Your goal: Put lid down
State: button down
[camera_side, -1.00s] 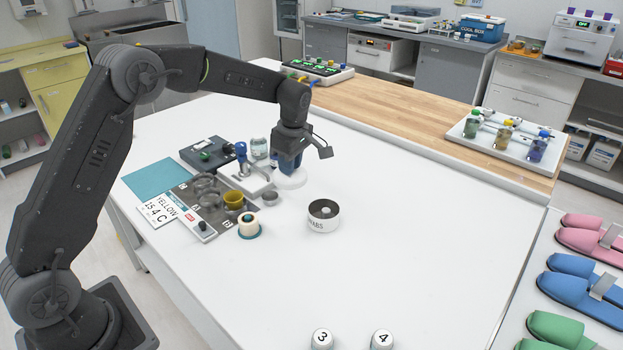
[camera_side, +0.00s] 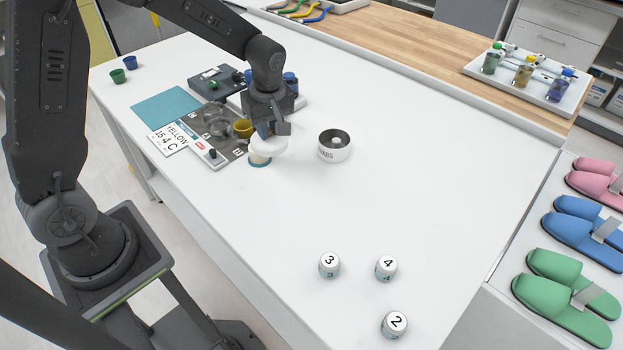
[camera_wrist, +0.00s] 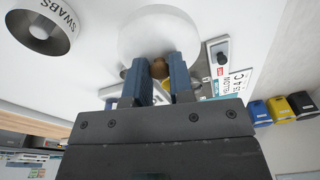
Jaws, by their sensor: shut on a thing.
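My gripper (camera_side: 267,129) is shut on a round white lid (camera_side: 270,147) by its small brown knob. In the wrist view the lid (camera_wrist: 158,30) lies flat beyond the blue fingertips (camera_wrist: 160,66), with the knob between them. In the side view the lid is over a cream pot with a teal base (camera_side: 260,160) and covers most of it. I cannot tell whether lid and pot touch. The lid hides the pot in the wrist view.
A SWABS tin (camera_side: 335,147) stands close to the right. A dark panel (camera_side: 214,130) with a yellow cup (camera_side: 243,129) is close to the left. Numbered white jars (camera_side: 329,264) stand near the front. The white table (camera_side: 440,180) is clear at right.

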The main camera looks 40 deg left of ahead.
send_over(311, 185)
notch_tip(311, 185, down, 6)
jog(key=shift+s+d+f, duration=0.1)
jog(key=shift+d, duration=0.05)
jog(key=shift+f, duration=2.05)
jog(key=shift+f, duration=0.15)
jog(key=c, duration=1)
grip_release()
jog(key=r, duration=0.4)
jog(key=d+r, duration=0.1)
jog(key=r, duration=0.7)
jog(key=shift+d+r, duration=0.2)
jog(key=shift+r, duration=0.05)
